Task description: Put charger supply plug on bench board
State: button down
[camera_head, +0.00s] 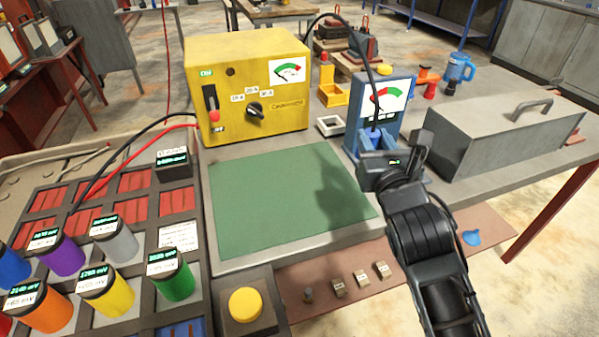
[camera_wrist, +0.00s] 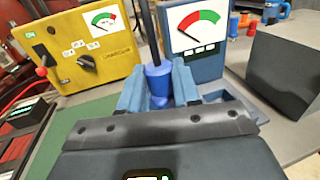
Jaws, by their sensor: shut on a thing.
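The charger supply plug (camera_head: 374,134) is blue, with a black cable rising from its top and arching over behind the yellow charger (camera_head: 255,60). My gripper (camera_head: 376,145) is shut on the plug, in front of the blue meter stand (camera_head: 384,95). In the wrist view the plug (camera_wrist: 158,82) stands roughly upright between my two blue-grey fingers; its lower end is hidden by my gripper's front edge. I cannot tell whether it touches a surface. Nothing in view is clearly labelled as the bench board; a flat green mat (camera_head: 285,200) lies bare on the bench, left of my gripper.
A grey toolbox (camera_head: 500,130) stands right of the meter stand. A small white open tray (camera_head: 330,125) sits between charger and meter. A rack of coloured cylinders (camera_head: 110,290) fills the left front. A yellow button (camera_head: 246,305) is at the front edge.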

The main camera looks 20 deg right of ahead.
jog(key=w+a+f+b, duration=0.2)
jog(key=w+a+f, duration=0.1)
jog(key=w+a+f+b, duration=0.2)
jog(key=w+a+f, duration=0.1)
jog(key=w+a, duration=0.1)
jog(key=shift+w+a+f, duration=0.1)
jog(key=shift+f+b, duration=0.75)
jog(key=shift+f, duration=1.25)
jog(key=shift+f, duration=0.15)
jog(key=c, duration=0.8)
grip_release()
jog(key=shift+a, duration=0.1)
jog(key=v, duration=1.2)
